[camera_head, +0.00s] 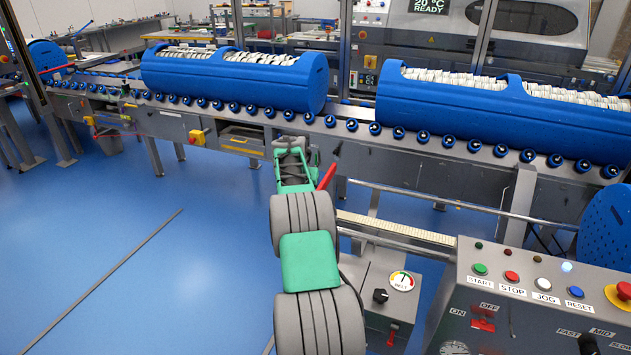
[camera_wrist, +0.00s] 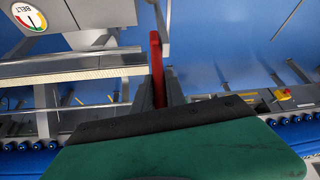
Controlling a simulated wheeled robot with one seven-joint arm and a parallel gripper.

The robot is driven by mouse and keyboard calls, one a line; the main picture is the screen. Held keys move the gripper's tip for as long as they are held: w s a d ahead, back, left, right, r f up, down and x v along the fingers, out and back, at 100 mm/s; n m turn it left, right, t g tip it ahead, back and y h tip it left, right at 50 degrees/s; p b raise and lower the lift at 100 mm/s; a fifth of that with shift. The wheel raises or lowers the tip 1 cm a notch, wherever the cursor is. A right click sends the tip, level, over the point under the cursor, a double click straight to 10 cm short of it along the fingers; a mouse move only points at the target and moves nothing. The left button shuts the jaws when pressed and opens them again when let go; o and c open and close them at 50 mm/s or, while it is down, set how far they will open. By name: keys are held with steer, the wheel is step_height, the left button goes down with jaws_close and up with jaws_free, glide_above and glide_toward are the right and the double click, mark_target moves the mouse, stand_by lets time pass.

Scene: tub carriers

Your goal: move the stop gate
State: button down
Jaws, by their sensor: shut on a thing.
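The red handle (camera_head: 327,176), which looks like the lever of the stop gate, sticks up at a slant in front of the conveyor, just right of my arm's end. In the wrist view the red handle (camera_wrist: 156,58) stands between the dark fingers of my gripper (camera_wrist: 160,92). My gripper is shut on it, and its upper part sticks out past the fingers. The lower end of the handle and the gate itself are hidden or not clear. In the head view my arm covers much of the grip.
Two blue tubs filled with white items, one left (camera_head: 235,82) and one right (camera_head: 480,110), lie on the roller conveyor (camera_head: 345,128). A control panel (camera_head: 530,300) and a belt dial box (camera_head: 385,300) stand at the lower right. The blue floor (camera_head: 130,230) at left is mostly clear.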

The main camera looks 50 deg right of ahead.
steer(key=shift+w+d+y+p, duration=0.2)
steer(key=shift+y+p, duration=0.1)
steer(key=shift+p, duration=0.25)
steer(key=c, duration=1.4)
jaws_free()
steer(key=shift+d, duration=0.1)
steer(key=shift+o, duration=0.2)
steer(key=b+v, duration=0.1)
steer(key=v, duration=0.6)
steer(key=shift+r, duration=0.35)
steer(key=shift+s, duration=0.1)
